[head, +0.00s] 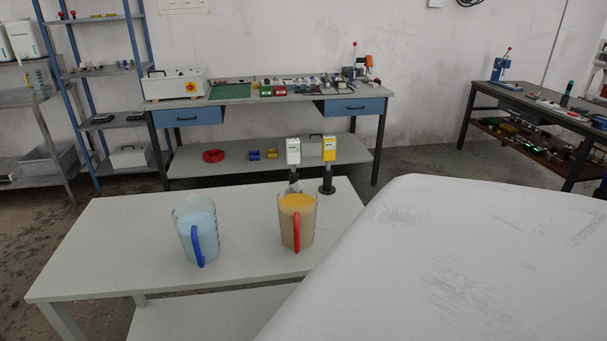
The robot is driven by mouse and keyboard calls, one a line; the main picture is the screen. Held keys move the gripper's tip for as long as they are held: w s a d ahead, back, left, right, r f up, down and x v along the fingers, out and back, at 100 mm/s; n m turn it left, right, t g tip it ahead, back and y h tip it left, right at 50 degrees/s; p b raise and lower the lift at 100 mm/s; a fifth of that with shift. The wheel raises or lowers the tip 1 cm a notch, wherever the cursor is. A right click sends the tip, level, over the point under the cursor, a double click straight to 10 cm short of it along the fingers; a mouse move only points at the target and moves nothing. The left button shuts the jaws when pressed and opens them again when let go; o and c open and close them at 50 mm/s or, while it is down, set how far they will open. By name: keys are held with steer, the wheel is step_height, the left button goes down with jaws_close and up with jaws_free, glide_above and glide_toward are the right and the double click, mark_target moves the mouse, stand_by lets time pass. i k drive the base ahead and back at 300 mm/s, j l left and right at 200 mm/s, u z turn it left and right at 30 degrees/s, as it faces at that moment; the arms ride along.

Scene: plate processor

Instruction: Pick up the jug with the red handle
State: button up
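The jug with the red handle (297,225) stands upright on the near light table (110,262), right of its middle. It is clear and filled with something orange-brown, with a yellow-orange top. Its red handle faces toward me. A second clear jug (196,232), with a blue handle and pale blue contents, stands upright to its left, with a gap between them. My gripper is not in view.
Behind the red-handled jug stand a white device (293,152) and a yellow device (328,150) on dark stands. A workbench (345,92) is behind, shelves (108,73) at the left. The table's left part is clear. The lower right is blocked from view.

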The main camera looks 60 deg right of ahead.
mark_target(297, 203)
steer(key=l, duration=0.5)
steer(key=k+l, duration=0.15)
steer(key=l, duration=0.4)
steer(key=l+u, duration=0.1)
steer(key=l, duration=0.4)
steer(key=k+l, duration=0.15)
steer(key=l, duration=0.35)
